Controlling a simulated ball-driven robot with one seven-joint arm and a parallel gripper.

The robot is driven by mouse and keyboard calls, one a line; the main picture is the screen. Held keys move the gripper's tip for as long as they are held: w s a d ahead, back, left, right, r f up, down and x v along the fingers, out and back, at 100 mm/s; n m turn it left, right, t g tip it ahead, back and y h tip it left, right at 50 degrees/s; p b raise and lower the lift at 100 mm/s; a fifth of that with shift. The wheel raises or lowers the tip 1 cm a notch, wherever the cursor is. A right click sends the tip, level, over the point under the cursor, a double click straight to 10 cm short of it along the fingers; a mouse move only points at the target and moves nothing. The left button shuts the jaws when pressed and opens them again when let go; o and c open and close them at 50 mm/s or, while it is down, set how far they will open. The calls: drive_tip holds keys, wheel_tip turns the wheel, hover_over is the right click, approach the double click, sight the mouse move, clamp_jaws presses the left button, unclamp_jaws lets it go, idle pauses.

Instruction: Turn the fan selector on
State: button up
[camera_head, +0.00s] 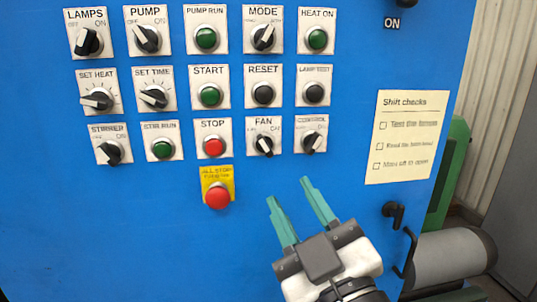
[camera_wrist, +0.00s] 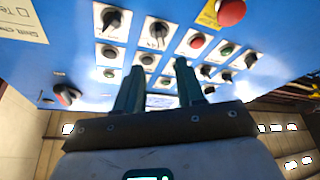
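The fan selector (camera_head: 264,145) is a small black rotary knob with a pale pointer on a white plate marked FAN, in the lower row of the blue panel. Its pointer's exact direction is too small to tell. In the wrist view the fan selector (camera_wrist: 158,31) shows beyond my fingers, near the upper middle. My gripper (camera_head: 290,193) is open and empty, its two green fingers apart and pointing up toward the panel, below and a little right of the selector in the head view. Both fingers also show in the wrist view (camera_wrist: 160,74), with nothing between them.
The CONTROL selector (camera_head: 312,141) sits right of the fan selector, and the red STOP button (camera_head: 213,146) left of it. A red all-stop button (camera_head: 217,197) on a yellow plate sits lower left. A paper checklist (camera_head: 405,138) and a black handle (camera_head: 393,212) are at the right.

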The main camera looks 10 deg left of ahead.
sight(266, 148)
drive_tip(key=p+x, duration=0.2)
drive_tip(key=x, duration=0.8)
drive_tip(key=shift+w+a, duration=0.1)
drive_tip(key=shift+w, duration=0.15)
drive_tip(key=shift+c, duration=0.2)
clamp_jaws()
